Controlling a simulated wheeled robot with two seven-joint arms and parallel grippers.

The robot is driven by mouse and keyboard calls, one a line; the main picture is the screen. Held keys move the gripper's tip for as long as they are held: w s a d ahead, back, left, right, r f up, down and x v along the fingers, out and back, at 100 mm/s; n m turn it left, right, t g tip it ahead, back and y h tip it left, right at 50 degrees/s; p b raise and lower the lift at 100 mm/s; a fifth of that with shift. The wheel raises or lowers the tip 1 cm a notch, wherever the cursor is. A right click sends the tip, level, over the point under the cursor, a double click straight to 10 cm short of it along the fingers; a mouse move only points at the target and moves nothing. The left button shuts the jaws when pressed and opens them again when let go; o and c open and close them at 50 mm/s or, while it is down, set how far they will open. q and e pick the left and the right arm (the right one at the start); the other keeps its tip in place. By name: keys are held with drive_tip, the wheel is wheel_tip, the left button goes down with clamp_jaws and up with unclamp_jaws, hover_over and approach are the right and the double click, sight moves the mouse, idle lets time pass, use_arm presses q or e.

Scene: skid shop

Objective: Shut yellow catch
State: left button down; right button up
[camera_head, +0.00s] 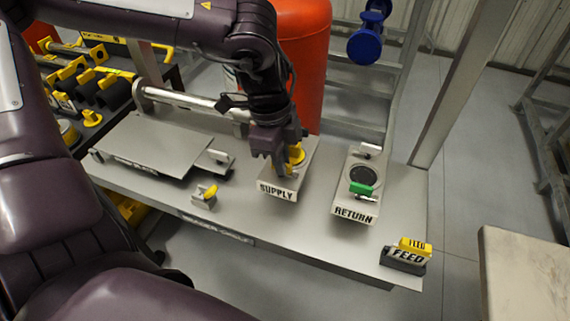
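A yellow catch (297,153) sits on the grey block marked SUPPLY (278,190) on the bench. My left gripper (283,167) points down at this catch, with its fingers at or right beside it. The fingers partly hide the catch, and I cannot tell whether they are closed on it. Another small yellow-topped latch piece (207,193) stands on the bench to the left of the SUPPLY block. My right gripper is not in view.
The RETURN block (355,209) with a green catch (361,188) stands to the right. A FEED label block (405,256) is at the bench's right corner. A red cylinder (300,60) rises behind. A flat grey plate (160,143) lies left. The bench front (300,237) is clear.

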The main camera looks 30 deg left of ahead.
use_arm(q)
drive_tip(key=shift+f+n+b, duration=0.1)
drive_tip(key=shift+n+b, duration=0.6)
drive_tip(key=shift+n, duration=0.5)
drive_tip(key=shift+n+t, duration=0.3)
drive_tip(key=shift+n, duration=0.3)
